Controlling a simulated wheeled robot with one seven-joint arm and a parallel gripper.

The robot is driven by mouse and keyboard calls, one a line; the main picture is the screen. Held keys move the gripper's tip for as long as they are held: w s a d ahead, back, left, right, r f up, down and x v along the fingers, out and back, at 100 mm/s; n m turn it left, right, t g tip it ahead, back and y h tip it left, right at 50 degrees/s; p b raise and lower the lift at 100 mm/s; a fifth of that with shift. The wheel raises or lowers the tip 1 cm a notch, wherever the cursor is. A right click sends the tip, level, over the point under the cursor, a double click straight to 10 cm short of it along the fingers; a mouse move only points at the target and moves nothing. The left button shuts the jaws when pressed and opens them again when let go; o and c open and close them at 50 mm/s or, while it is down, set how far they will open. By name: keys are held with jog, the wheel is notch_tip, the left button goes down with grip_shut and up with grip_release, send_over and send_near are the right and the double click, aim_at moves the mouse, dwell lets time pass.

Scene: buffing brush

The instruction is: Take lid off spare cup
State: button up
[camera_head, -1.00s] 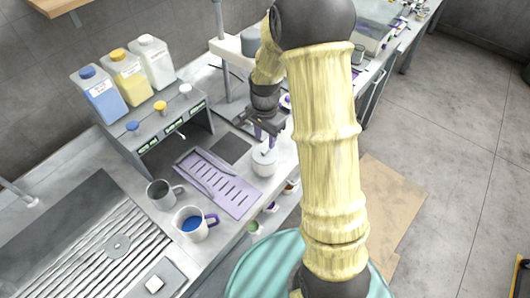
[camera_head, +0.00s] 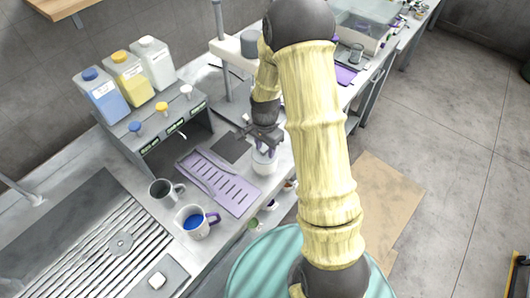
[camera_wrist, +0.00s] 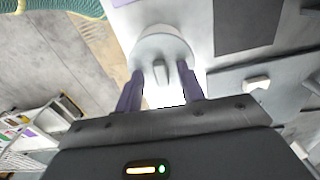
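The spare cup (camera_head: 264,164) is a small pale cup standing upright on the counter, right of the purple slotted tray. Its light lid (camera_wrist: 160,48) with a narrow raised handle (camera_wrist: 160,73) shows in the wrist view. My gripper (camera_head: 266,146) is right above the cup, pointing down, and partly hides the lid in the head view. In the wrist view my gripper (camera_wrist: 162,80) has its two purple fingers apart, one on each side of the lid's handle. Gaps show between the fingers and the handle. I cannot tell whether the fingertips touch the lid.
The purple slotted tray (camera_head: 232,190) lies left of the cup. A grey metal cup (camera_head: 162,192) and a white mug (camera_head: 192,224) with blue liquid stand nearer the sink (camera_head: 60,225). A dispenser (camera_head: 160,130) with three bottles is behind. The counter's front edge is close.

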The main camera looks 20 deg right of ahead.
aim_at(265, 149)
grip_shut()
jog(key=shift+w+r, duration=0.1)
notch_tip(265, 149, up, 10)
jog(key=b, duration=0.2)
dwell(0.5)
dwell(0.4)
